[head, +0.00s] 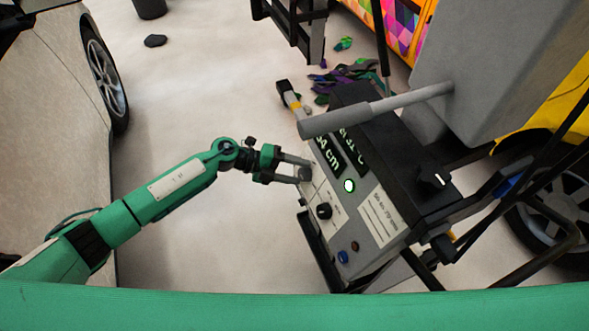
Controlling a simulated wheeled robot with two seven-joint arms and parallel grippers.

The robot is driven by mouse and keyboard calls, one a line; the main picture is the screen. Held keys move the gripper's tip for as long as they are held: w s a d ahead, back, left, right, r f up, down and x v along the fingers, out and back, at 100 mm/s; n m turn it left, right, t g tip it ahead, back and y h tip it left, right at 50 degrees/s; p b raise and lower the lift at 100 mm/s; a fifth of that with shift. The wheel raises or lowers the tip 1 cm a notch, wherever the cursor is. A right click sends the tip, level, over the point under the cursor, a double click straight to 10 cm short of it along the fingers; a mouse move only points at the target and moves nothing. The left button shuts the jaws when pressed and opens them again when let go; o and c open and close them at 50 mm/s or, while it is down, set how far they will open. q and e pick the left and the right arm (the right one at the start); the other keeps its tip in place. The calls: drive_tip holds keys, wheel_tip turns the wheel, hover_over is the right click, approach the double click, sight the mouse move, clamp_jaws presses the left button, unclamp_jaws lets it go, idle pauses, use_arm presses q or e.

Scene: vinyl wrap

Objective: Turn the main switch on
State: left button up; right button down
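The grey control panel (335,222) stands tilted at the centre right. The labels are too small to read, so I cannot tell which control is the main switch. My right gripper is not in view.
A black box with a white-marked knob (437,180) adjoins the panel on the right. A grey cylindrical bar (375,110) crosses above the displays. A car (60,120) stands at left. Vinyl scraps (345,80) lie behind. The floor (190,100) between car and panel is clear.

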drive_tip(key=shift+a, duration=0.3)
use_arm(q)
drive_tip(key=shift+a+r, duration=0.1)
drive_tip(key=shift+a, duration=0.1)
drive_tip(key=b+v, duration=0.2)
drive_tip(key=v, duration=1.1)
drive_tip(key=shift+a, duration=0.2)
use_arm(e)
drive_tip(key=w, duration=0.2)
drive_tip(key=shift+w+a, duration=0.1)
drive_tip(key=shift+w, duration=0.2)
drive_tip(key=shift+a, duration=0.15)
